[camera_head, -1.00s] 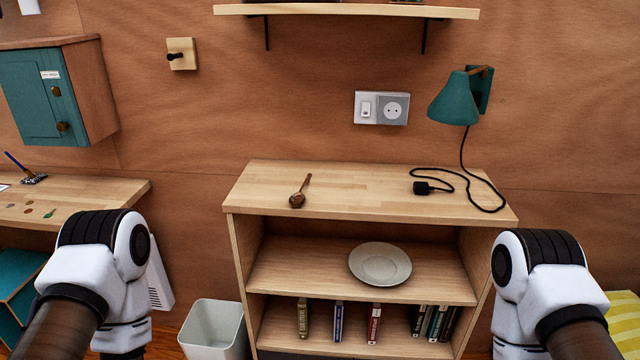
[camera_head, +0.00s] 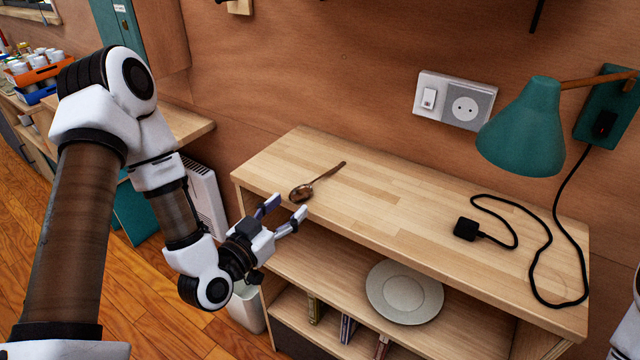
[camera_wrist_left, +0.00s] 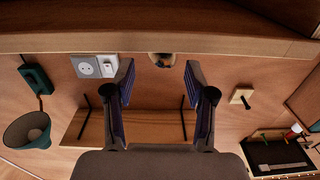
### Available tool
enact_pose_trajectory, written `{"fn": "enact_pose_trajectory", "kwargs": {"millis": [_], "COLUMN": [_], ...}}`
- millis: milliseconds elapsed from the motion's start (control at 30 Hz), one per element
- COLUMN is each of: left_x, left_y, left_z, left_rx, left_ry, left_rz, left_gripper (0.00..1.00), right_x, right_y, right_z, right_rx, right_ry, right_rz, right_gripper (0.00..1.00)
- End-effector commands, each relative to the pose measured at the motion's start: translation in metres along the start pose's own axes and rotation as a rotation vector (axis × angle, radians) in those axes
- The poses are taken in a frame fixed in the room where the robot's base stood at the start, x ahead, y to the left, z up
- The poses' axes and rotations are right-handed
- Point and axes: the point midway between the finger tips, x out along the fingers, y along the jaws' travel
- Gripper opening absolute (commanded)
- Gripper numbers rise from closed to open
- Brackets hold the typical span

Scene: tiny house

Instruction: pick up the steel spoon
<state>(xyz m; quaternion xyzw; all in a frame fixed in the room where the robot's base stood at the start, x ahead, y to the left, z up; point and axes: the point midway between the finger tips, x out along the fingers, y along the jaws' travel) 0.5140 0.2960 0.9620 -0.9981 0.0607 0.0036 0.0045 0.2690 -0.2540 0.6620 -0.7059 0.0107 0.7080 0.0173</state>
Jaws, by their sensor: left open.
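The steel spoon (camera_head: 318,182) lies on the wooden top of the shelf unit, near its left front part. It looks brownish, with its bowl towards the front edge and its handle pointing back and right. My left gripper (camera_head: 285,209) is open and empty just in front of the top's front edge, close to the bowl and apart from it. In the left wrist view, the spoon's bowl (camera_wrist_left: 162,60) shows at the board's edge, between the open fingers (camera_wrist_left: 159,72); its handle is hidden there. My right gripper is out of view.
The shelf top (camera_head: 400,210) is clear around the spoon. A black plug (camera_head: 466,229) with its cable lies to the right, under a green wall lamp (camera_head: 525,130). A plate (camera_head: 404,292) sits on the shelf below. A pale bin (camera_head: 246,308) stands at lower left.

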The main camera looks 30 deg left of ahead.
Motion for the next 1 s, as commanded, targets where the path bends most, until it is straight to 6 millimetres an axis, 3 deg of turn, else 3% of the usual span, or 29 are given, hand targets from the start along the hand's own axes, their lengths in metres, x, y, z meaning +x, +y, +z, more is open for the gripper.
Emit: {"fn": "enact_pose_trajectory", "kwargs": {"millis": [200, 500, 767, 900, 1000], "left_x": [0.025, 0.073, 0.079, 0.079, 0.079], "left_y": [0.001, 0.001, 0.0, 0.0, 0.0], "left_z": [0.001, -0.005, -0.004, -0.004, -0.004], "left_rx": [0.006, 0.006, 0.001, 0.001, 0.002], "left_ry": [0.011, 0.007, 0.006, 0.006, 0.006], "left_rz": [0.004, 0.003, 0.0, 0.0, 0.0], "left_gripper": [0.55, 0.55, 0.55, 0.06, 0.05], "right_x": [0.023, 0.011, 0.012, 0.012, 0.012], "right_y": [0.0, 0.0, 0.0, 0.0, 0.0], "right_z": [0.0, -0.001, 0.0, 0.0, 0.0], "right_rx": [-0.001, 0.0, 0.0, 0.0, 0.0], "right_ry": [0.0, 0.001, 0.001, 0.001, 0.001], "right_rz": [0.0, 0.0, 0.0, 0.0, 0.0], "right_gripper": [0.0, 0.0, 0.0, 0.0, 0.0]}}
